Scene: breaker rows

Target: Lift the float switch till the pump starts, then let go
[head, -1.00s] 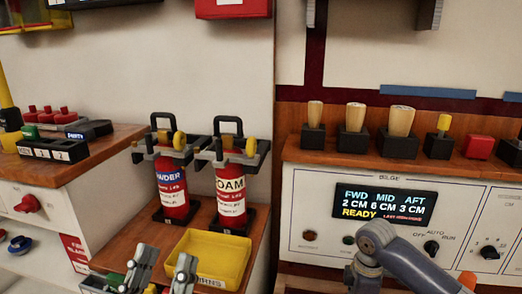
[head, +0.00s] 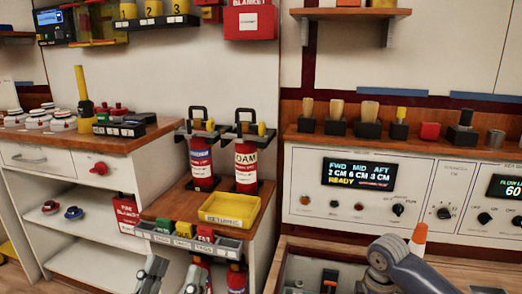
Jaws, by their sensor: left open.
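A bilge panel display (head: 359,175) at right of the head view reads FWD 2 CM, MID 6 CM, AFT 3 CM and READY. My left gripper (head: 172,276) is open at the bottom, in front of the lower shelf and left of the recess. Its two fingers stand apart with nothing seen between them. My right arm crosses the recess's right side; its gripper is not seen.
A yellow returns tray (head: 230,208) and two red extinguishers (head: 201,164) stand on the wooden shelf behind my left gripper. A rack of coloured blocks (head: 190,238) lines its front edge. An orange-and-white cone-shaped thing (head: 418,238) stands behind my right arm.

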